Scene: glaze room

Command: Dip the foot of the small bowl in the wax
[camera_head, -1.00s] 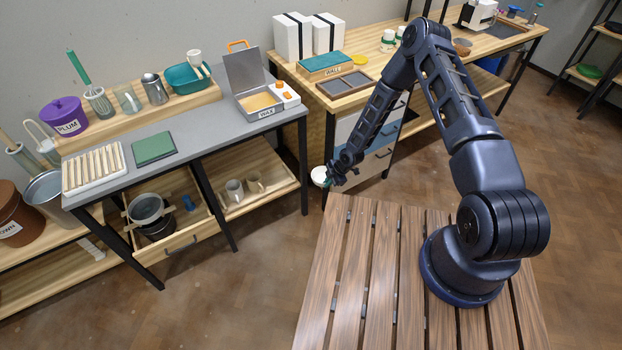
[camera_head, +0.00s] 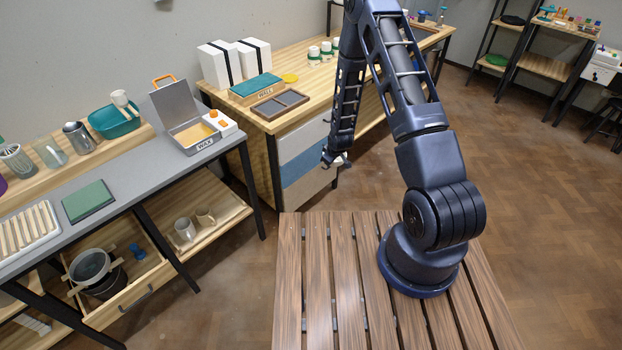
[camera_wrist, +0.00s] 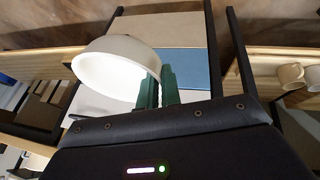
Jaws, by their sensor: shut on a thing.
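The small white bowl (camera_wrist: 115,62) is held at its rim between the green fingers of my gripper (camera_wrist: 157,88) in the wrist view. Its bright hollow side shows there; I cannot make out its foot.
An orange-knobbed control box (camera_head: 219,122) adjoins the pan. A teal basin (camera_head: 112,121) and a grey pitcher (camera_head: 79,137) stand behind the bench. A drawer cabinet (camera_head: 303,160) is behind my gripper. Open floor (camera_head: 235,260) lies between the bench and my slatted deck.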

